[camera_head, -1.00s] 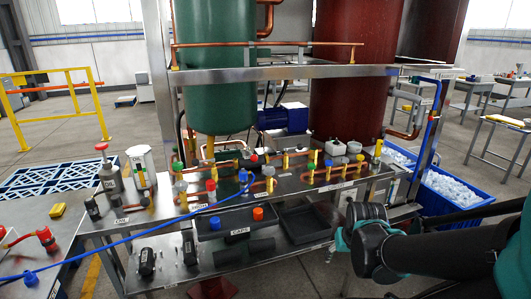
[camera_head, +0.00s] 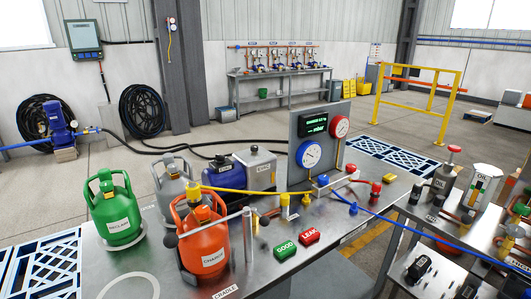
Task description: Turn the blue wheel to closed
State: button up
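A small blue wheel or knob (camera_head: 323,181) appears on the valve manifold below the blue gauge (camera_head: 310,154), on the metal table. It is too small to tell its open or closed position. Another blue fitting (camera_head: 353,208) sits to its right, by the thin blue hose. A red fitting (camera_head: 375,191) stands beside that. A red gauge (camera_head: 340,127) is above. My gripper is not in view, and nothing of my arm shows near the manifold.
The table holds an orange cylinder (camera_head: 203,245), a green cylinder (camera_head: 116,212), a grey cylinder (camera_head: 172,190), a yellow hose (camera_head: 250,191), and green (camera_head: 285,249) and red (camera_head: 309,236) buttons. A second metal bench (camera_head: 455,250) stands at right, crossed by the blue hose (camera_head: 430,228).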

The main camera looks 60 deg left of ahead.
aim_at(324, 180)
jog(key=u, duration=1.8)
jog(key=l+u, duration=0.2)
jog(key=l, duration=0.3)
jog(key=i, duration=0.05)
